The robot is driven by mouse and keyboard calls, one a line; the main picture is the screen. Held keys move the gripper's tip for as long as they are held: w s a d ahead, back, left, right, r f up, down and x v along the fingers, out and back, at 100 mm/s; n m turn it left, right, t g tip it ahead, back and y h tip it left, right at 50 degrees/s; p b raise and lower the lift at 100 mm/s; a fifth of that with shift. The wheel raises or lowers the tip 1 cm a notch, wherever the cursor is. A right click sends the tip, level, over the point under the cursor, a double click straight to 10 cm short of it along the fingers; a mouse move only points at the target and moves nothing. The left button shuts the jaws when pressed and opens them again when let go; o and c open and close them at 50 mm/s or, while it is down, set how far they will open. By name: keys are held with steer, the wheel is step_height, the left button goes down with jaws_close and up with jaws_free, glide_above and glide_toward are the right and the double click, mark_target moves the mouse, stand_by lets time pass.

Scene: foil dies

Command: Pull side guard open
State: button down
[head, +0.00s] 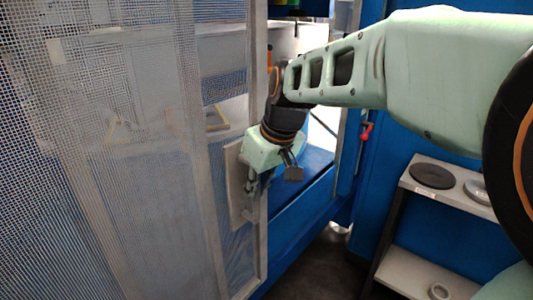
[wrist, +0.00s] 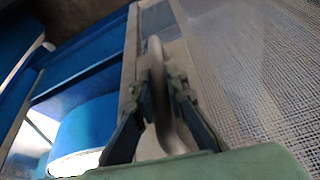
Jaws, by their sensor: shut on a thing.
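The side guard (head: 130,150) is a grey wire-mesh panel in a pale frame, filling the left of the head view. Its mesh also shows at the right of the wrist view (wrist: 265,75). To the right of its edge I see into the blue machine. A pale plate (head: 236,190) sits near that edge. My gripper (head: 253,183) is beside the plate. In the wrist view the fingers of my gripper (wrist: 163,88) are closed around a grey bar handle (wrist: 157,55) on the guard's frame. The fingers partly hide the handle.
A blue wall (head: 410,130) stands on the right. In front of it is a white shelf unit (head: 410,272) with a dark disc (head: 433,176) and a ring (head: 439,291). A red lever (head: 366,132) sits on the post behind my arm. Dark floor shows at the bottom.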

steer(key=shift+s+a, duration=0.1)
steer(key=shift+r, duration=0.1)
steer(key=c, duration=1.9)
jaws_free()
steer(key=shift+c, duration=0.2)
step_height(320, 180, up, 10)
steer(key=shift+s, duration=0.1)
